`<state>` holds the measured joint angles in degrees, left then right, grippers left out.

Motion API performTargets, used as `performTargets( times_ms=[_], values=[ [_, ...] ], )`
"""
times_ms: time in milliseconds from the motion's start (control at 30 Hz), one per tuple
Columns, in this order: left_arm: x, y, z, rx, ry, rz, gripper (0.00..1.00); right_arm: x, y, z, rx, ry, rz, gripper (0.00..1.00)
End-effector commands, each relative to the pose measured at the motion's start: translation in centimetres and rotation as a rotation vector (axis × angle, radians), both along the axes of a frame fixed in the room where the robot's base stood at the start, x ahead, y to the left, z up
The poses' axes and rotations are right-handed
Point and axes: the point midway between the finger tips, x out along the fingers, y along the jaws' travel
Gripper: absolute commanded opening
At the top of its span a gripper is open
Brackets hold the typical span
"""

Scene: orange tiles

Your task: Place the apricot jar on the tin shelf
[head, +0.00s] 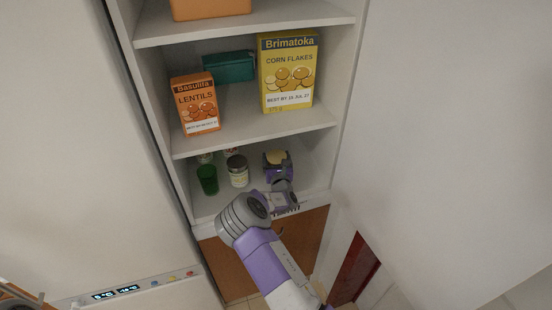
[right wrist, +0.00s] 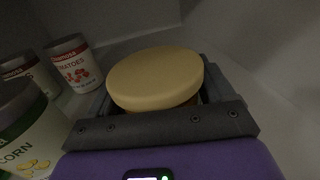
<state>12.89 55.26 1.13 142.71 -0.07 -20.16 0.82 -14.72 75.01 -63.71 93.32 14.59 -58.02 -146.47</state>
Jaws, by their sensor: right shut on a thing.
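My right gripper (head: 279,166) reaches into the lowest visible shelf of the cabinet. It is shut on a jar with a cream lid (right wrist: 155,78), whose lid also shows in the head view (head: 277,157). The jar's label is hidden, so I cannot read apricot on it. The tin shelf (head: 222,204) holds tins on its left side, and the held jar is over its right side. I cannot tell whether the jar's base touches the board. My left gripper is not in view.
A corn tin (head: 238,171) stands left of the gripper, with tomato tins (right wrist: 72,62) behind it. The shelf above holds a lentils box (head: 195,104), a corn flakes box (head: 288,74) and a teal box (head: 229,67).

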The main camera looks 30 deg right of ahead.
Motion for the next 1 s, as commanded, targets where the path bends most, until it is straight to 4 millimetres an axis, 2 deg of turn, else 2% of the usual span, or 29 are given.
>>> performTargets(
  times_ms=[433, 467, 567, 933, 1000],
  values=[
    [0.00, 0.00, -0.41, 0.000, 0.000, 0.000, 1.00, 0.19, -0.02, -0.39, -0.001, -0.005, 0.001, 0.35],
    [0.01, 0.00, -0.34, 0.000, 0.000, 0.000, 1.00, 0.15, -0.03, -0.47, 0.000, -0.001, 0.000, 0.85],
    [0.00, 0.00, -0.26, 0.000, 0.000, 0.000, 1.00, 0.15, -0.03, -0.38, 0.000, -0.001, 0.000, 1.00],
    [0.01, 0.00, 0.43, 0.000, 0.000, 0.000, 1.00, 0.14, -0.05, 0.16, 0.001, -0.003, -0.001, 1.00],
    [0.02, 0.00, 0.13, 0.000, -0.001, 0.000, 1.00, -0.52, 0.35, -0.10, 0.001, 0.000, 0.000, 1.00]
  ],
)
